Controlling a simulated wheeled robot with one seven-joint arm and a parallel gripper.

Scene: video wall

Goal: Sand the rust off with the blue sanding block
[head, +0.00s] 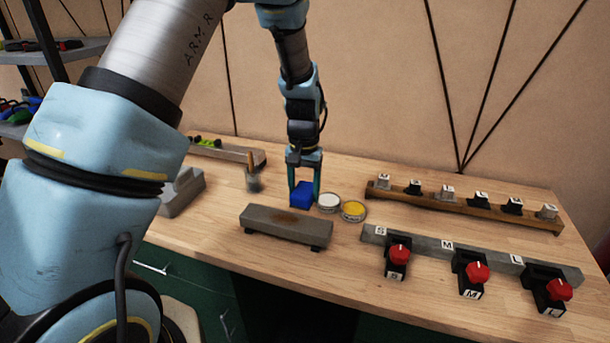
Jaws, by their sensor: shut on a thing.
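The blue sanding block (301,194) is between the fingers of my gripper (304,187), which is shut on it. The block is just behind a grey metal bar (257,224), near its right half. Whether the block touches the table cannot be told. The bar lies on dark feet on the wooden table. A brown rust patch (289,218) shows on the bar's top, right of its middle, in front of and a little below the block in the picture.
Two round tins, one whitish (328,202) and one yellow (353,209), stand close right of my gripper. Rails with labelled blocks (463,203) and red knobs (475,272) fill the right side.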

